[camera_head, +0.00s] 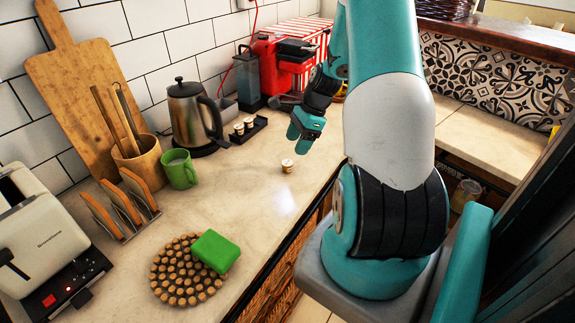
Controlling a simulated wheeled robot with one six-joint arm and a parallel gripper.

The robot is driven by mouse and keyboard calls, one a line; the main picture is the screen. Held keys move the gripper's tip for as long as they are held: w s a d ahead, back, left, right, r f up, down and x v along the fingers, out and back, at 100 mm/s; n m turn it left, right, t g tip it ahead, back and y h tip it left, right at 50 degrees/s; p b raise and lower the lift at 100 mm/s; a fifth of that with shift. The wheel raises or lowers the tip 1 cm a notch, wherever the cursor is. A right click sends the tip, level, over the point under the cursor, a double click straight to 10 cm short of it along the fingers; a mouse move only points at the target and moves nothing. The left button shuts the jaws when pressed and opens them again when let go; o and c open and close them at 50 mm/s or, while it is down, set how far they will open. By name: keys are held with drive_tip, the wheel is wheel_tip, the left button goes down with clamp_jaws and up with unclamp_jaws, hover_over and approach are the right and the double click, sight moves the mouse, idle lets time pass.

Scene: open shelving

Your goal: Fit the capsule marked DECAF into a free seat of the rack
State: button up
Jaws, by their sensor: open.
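A small cream capsule (287,166) with a brown band stands alone on the counter; its marking is too small to read. A dark rack (262,121) sits against the kettle at the back, with a few similar capsules (244,125) seated in its left part. Its right end looks bare. My gripper (300,146) hangs open and empty above the counter, a little above and behind the lone capsule and to the right of the rack. The inner side of its fingers is partly hidden.
A steel kettle (192,112) stands left of the rack, a red coffee machine (280,65) behind. A green mug (179,168), toast rack (122,212), toaster (35,235) and trivet (172,290) with a green sponge (215,251) stand at left and front. The counter's middle is clear.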

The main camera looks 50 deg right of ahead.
sight(286, 163)
drive_tip(key=p+x, duration=0.1)
drive_tip(key=x, duration=0.7)
drive_tip(key=shift+w+f+p, duration=0.1)
drive_tip(key=shift+p, duration=0.3)
drive_tip(key=c, duration=0.9)
